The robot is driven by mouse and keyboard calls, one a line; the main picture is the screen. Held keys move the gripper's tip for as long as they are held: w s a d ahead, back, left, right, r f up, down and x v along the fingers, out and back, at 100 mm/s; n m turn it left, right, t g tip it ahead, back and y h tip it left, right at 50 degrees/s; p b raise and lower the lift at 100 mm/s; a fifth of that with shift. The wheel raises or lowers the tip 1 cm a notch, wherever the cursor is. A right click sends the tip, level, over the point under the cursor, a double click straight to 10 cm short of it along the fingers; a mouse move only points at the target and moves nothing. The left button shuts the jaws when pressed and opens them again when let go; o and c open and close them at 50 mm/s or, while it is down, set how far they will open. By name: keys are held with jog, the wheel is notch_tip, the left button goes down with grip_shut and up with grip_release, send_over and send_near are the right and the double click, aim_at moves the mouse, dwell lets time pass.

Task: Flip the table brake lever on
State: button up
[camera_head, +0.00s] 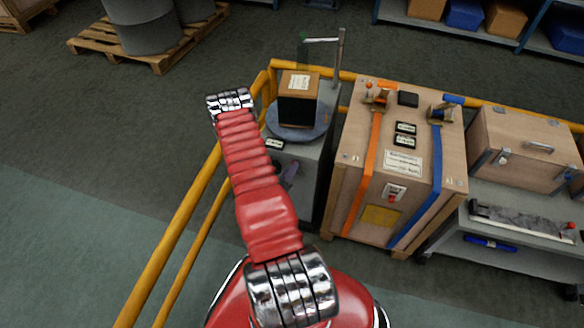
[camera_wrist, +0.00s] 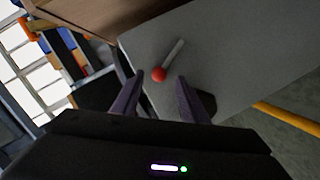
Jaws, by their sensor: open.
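The brake lever (camera_wrist: 174,52) is a short pale rod with a red ball knob (camera_wrist: 158,74), set against a grey panel (camera_wrist: 235,50) in the wrist view. My gripper (camera_wrist: 161,78) is open, with one dark purple finger on each side of the knob in the picture. I cannot tell whether the knob is between the fingertips in depth or beyond them. Neither finger visibly touches it. In the head view the round turntable (camera_head: 280,128) carries a dark box with a brown top (camera_head: 299,84). I cannot make out the lever there.
A strapped wooden crate (camera_head: 400,170) stands right of the turntable stand. A yellow rail (camera_head: 180,225) runs along the left and behind. A smaller wooden case (camera_head: 525,145) sits at the right. Open floor (camera_head: 90,150) lies left of the rail.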

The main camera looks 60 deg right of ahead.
jog(key=shift+x, duration=1)
jog(key=shift+c, duration=0.6)
grip_shut()
